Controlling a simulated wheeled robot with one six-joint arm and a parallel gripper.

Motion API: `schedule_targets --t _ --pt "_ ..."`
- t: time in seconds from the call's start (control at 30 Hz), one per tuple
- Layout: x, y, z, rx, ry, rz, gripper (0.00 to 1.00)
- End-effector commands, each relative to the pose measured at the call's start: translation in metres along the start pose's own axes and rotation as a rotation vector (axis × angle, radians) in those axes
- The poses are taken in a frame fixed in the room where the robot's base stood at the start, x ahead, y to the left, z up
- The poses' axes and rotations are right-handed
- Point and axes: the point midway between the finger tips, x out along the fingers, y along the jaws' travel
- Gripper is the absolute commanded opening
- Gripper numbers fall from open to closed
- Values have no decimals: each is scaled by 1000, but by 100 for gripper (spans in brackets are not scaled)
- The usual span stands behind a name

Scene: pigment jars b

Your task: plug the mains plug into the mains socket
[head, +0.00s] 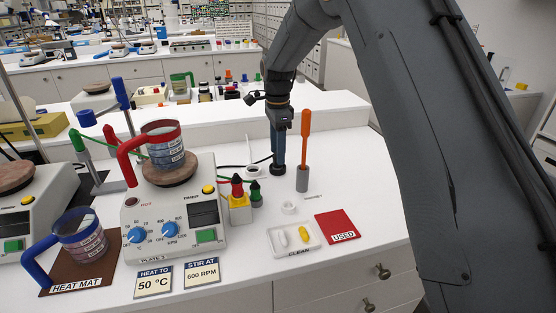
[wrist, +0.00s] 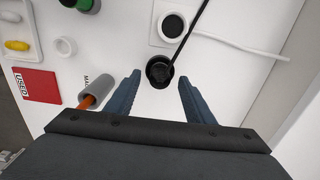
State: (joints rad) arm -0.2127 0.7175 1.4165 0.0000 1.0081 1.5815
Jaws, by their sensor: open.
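The mains plug (wrist: 160,72) is black and round, with a black cable leading up from it in the wrist view. It lies between the two blue fingertips of my gripper (wrist: 160,80), with a visible gap on each side. My gripper is open and holds nothing. The mains socket (wrist: 172,26) is a white block with a dark round opening, just beyond the plug in the wrist view. In the head view, my gripper (head: 278,168) points down at the white bench, right of the socket (head: 256,170).
An orange-handled rod (head: 305,135) stands in a grey holder (head: 303,181) close right of my gripper. The hotplate (head: 180,220) with a red-handled beaker (head: 165,145) stands left. A white tray (head: 296,240) and red USED mat (head: 337,227) lie nearer the front.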

Motion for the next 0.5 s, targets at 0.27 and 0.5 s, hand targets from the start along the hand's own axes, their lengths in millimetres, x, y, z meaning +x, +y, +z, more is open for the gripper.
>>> schedule_targets --t 0.27,0.5 --pt "24 0 -1 2 0 0 49" --pt "25 0 -1 2 0 0 42"
